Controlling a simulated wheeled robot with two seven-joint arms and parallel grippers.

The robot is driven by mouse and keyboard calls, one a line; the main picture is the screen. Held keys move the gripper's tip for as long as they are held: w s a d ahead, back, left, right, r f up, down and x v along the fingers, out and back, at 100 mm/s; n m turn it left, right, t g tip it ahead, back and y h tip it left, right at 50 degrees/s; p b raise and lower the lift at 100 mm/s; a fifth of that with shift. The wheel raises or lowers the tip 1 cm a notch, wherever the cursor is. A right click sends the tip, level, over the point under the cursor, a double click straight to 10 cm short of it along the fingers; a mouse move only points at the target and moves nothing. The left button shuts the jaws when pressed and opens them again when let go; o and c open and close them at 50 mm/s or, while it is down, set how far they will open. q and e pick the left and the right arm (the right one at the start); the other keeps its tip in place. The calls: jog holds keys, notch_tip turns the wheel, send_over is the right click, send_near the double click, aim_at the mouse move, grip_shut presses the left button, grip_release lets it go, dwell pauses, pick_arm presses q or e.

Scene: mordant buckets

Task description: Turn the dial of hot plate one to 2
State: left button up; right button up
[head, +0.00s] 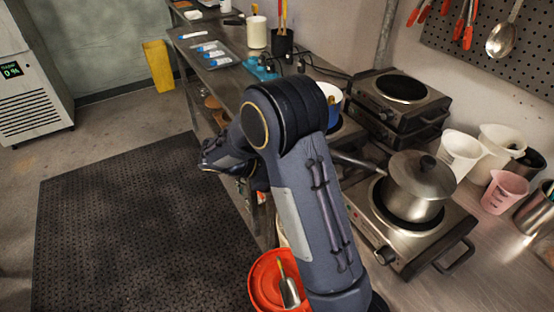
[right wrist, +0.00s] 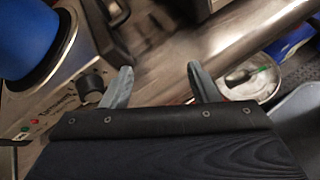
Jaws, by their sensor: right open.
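In the right wrist view a steel hot plate (right wrist: 45,115) shows at the left, with a black dial (right wrist: 91,82) and small red and green marks on its front. A blue pot (right wrist: 25,35) stands on it. My right gripper (right wrist: 160,86) is open and empty; its left fingertip is close to the dial, and I cannot tell whether they touch. In the head view my arm hides most of this hot plate. Another hot plate (head: 439,238) carries a lidded saucepan (head: 421,188) and has its own dial (head: 384,255). No number label shows. My left gripper is not in view.
Two stacked hot plates (head: 398,105) stand at the back by the wall. White and pink jugs (head: 505,190) stand at the right. An orange bucket (head: 265,283) with a scoop is below the counter edge. A black floor mat (head: 130,230) lies clear at the left.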

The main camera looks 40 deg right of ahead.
jog(key=w+a+f+n+t+h+b, duration=0.25)
jog(key=w+a+n+h, duration=0.2)
jog(key=w+h, duration=0.35)
jog(key=shift+y, duration=0.5)
jog(key=d, duration=0.3)
jog(key=d+p, duration=0.1)
jog(key=d, duration=0.1)
jog(key=d+p, duration=0.1)
jog(key=d, duration=0.2)
jog(key=shift+w+d, duration=0.3)
jog(key=shift+w, duration=0.05)
jog(key=c, duration=1)
